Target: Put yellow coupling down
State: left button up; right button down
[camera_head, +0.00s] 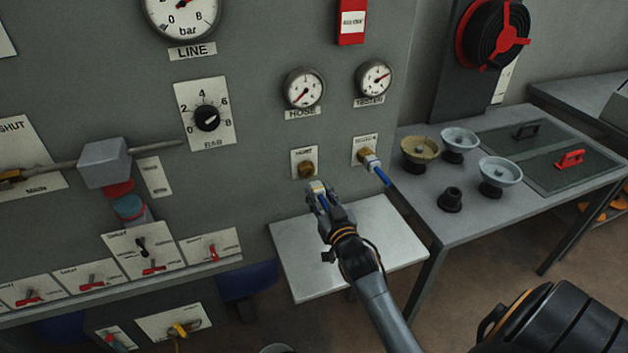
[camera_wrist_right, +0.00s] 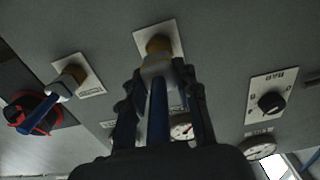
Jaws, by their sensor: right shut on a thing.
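My right gripper (camera_head: 322,200) is in front of the grey panel, just below the brass HOSE port (camera_head: 306,169). It is shut on a coupling (camera_head: 317,187) with a pale body and a blue stem. In the right wrist view the coupling (camera_wrist_right: 157,68) sits between the fingers, in line with the brass port (camera_wrist_right: 159,45); I cannot tell whether they touch. A yellowish part shows at its side. A second pale coupling with a blue stem (camera_head: 372,166) is on the port to the right. My left gripper is not in view.
A pale shelf (camera_head: 292,262) below the ports has clear room. The side table (camera_head: 425,188) at right holds several bowl-shaped pieces, a black fitting (camera_head: 450,199) and a dark mat with a red handle (camera_head: 570,159). Gauges (camera_head: 304,89) and a dial (camera_head: 207,118) are on the panel.

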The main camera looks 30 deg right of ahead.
jog(key=shift+s, duration=0.15)
dwell(0.5)
jog(key=shift+s+a, duration=0.2)
jog(key=shift+a, duration=0.1)
jog(key=s+a+r+n+y, duration=0.1)
jog(key=s+a+r+y, duration=0.1)
jog(key=s+a, duration=0.6)
jog(key=s+a+r+n+y, duration=0.1)
jog(key=s+a+r+y, duration=0.1)
jog(key=s+a, duration=0.7)
jog(key=shift+s+r+n+t, duration=0.35)
jog(key=shift+s+r, duration=0.35)
jog(key=shift+s, duration=0.3)
jog(key=shift+a, duration=0.1)
